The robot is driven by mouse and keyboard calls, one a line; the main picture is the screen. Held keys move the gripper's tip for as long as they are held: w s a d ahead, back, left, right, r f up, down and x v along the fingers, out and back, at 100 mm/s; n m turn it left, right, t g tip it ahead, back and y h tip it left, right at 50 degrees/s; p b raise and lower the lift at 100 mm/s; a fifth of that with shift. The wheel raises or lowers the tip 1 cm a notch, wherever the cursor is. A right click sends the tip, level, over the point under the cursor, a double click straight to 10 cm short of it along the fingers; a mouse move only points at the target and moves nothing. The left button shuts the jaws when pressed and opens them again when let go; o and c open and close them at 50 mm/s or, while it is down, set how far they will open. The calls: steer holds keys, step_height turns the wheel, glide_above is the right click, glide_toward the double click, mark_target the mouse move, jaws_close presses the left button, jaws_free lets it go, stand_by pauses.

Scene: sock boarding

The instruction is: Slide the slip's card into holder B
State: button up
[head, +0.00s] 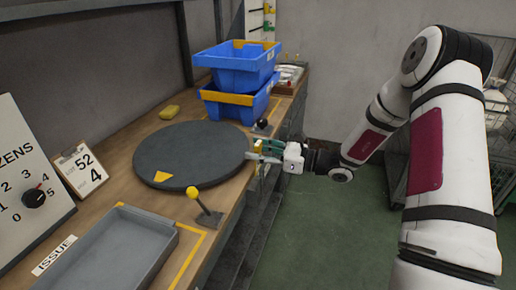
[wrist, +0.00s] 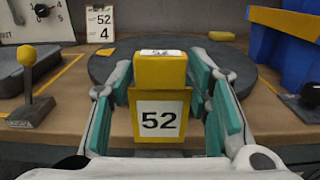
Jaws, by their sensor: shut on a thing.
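My gripper (head: 264,151) is at the right edge of the bench, beside the round dark turntable. In the wrist view my gripper (wrist: 168,75) has its teal-padded fingers on both sides of a yellow card (wrist: 160,117) with a yellow block on top. The card is upright and its white label reads 52. The slip (head: 82,168) stands on a small board at the left and reads 52 and 4. The slip also shows at the top left of the wrist view (wrist: 100,23). I see no letter B, so I cannot tell which thing is holder B.
The dark turntable (head: 190,152) has a yellow mark. A yellow-knobbed lever (head: 205,208) and a grey tray (head: 112,250) by the ISSUE label are nearer. Blue bins (head: 236,66) stand at the back, with a yellow sponge (head: 169,111) and a dial panel (head: 25,180) to the left.

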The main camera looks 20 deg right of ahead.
mark_target(259, 166)
steer(key=shift+f+b, duration=1)
steer(key=shift+f, duration=1.2)
steer(key=shift+f+b, duration=0.6)
steer(key=shift+f, duration=1.1)
stand_by(0.5)
steer(key=shift+r, duration=0.1)
steer(key=shift+r+p, duration=1)
steer(key=shift+r, duration=0.3)
steer(key=shift+f, duration=0.45)
stand_by(1.8)
